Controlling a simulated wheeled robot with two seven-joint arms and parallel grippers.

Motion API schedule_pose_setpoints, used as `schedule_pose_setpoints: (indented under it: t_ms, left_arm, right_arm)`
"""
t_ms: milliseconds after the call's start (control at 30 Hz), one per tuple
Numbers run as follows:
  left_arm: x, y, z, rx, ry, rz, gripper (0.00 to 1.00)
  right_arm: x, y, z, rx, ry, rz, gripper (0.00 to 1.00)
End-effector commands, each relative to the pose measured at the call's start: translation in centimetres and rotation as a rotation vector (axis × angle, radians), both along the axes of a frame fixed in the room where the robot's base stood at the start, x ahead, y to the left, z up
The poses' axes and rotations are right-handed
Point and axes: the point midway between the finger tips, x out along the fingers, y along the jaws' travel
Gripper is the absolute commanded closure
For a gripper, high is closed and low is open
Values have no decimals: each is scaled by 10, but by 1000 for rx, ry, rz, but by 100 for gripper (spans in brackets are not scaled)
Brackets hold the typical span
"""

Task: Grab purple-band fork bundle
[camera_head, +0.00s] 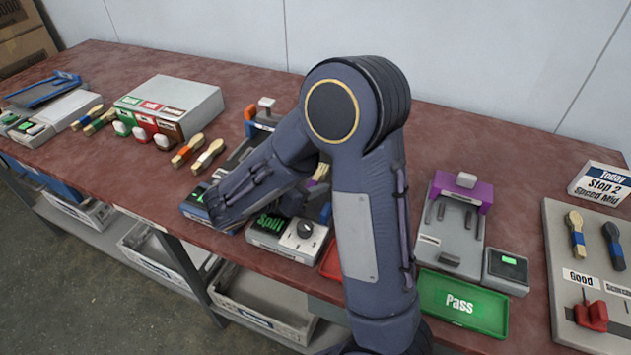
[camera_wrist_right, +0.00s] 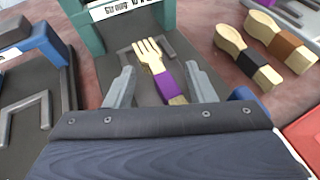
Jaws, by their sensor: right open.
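The purple-band fork bundle (camera_wrist_right: 164,74) lies on a dark grey press bed (camera_wrist_right: 112,70) in the right wrist view, fork tines toward the teal press frame. My right gripper (camera_wrist_right: 158,82) is open, with one finger on each side of the bundle; whether they touch it cannot be told. In the head view my right arm hides most of the bundle, and only a small pale and purple bit (camera_head: 320,172) shows beside the arm. The right fingertips are hidden in the head view. My left gripper is not in view.
A spoon with a black band (camera_wrist_right: 247,62) and one with a brown band (camera_wrist_right: 282,42) lie to the right. A blue press frame (camera_wrist_right: 48,48) stands at left. The green Pass tray (camera_head: 462,304) and purple press (camera_head: 466,190) are right of my arm.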

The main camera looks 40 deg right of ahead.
Motion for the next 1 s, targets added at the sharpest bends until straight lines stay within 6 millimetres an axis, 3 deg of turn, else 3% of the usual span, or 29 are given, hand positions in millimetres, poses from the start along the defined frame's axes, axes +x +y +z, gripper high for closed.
schedule_pose_setpoints:
  t_ms: [267,667,1000]
  left_arm:
    - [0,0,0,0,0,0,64]
    - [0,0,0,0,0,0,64]
    - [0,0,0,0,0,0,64]
  right_arm:
    - [0,-5,-2,0,0,-1,50]
    - [0,-5,-2,1,1,-2,100]
    - [-2,-5,-2,1,4,-7,100]
